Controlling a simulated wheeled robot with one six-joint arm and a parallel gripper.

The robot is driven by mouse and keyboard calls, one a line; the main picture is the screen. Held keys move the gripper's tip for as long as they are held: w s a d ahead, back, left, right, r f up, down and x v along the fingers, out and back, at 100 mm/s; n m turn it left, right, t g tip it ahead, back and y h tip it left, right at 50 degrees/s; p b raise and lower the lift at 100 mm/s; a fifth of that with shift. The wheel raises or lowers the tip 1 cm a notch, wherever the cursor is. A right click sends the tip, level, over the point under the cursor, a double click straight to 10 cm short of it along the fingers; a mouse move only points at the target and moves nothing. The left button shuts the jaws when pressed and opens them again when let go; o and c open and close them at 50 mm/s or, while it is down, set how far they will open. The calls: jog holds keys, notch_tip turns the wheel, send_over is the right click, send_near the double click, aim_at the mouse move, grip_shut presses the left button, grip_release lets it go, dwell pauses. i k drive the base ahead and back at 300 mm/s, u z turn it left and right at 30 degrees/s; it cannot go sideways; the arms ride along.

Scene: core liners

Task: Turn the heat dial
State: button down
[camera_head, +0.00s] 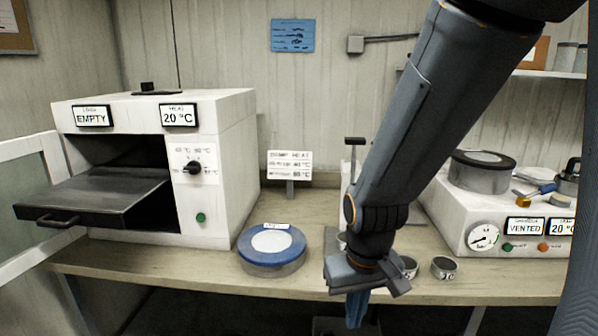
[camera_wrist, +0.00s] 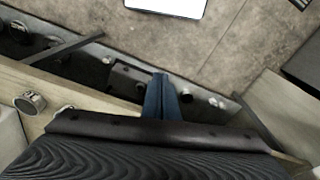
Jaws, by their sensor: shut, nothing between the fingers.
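The heat dial (camera_head: 193,168) is a small black knob on the right front panel of the white oven (camera_head: 232,150) at the left in the head view. Temperature marks surround it, and a green button (camera_head: 201,217) sits below. The oven's displays read "EMPTY" and "20 °C" (camera_head: 178,115). My gripper (camera_head: 355,312) hangs pointing down at the bench's front edge, well right of the dial and apart from it. Its blue fingers are together and empty, and they also show in the wrist view (camera_wrist: 162,97). The dial does not show in the wrist view.
The oven door (camera_head: 30,190) stands open at left with a dark tray (camera_head: 95,195) pulled out. A blue-lidded container (camera_head: 271,247) and a sign (camera_head: 289,165) stand between oven and arm. Small tins (camera_head: 444,268) sit beside my gripper. A white vacuum unit (camera_head: 480,215) stands at right.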

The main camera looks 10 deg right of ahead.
aim_at(193, 167)
jog(key=k, duration=0.55)
jog(key=u, duration=0.75)
jog(key=i, duration=0.95)
jog(key=z, duration=0.1)
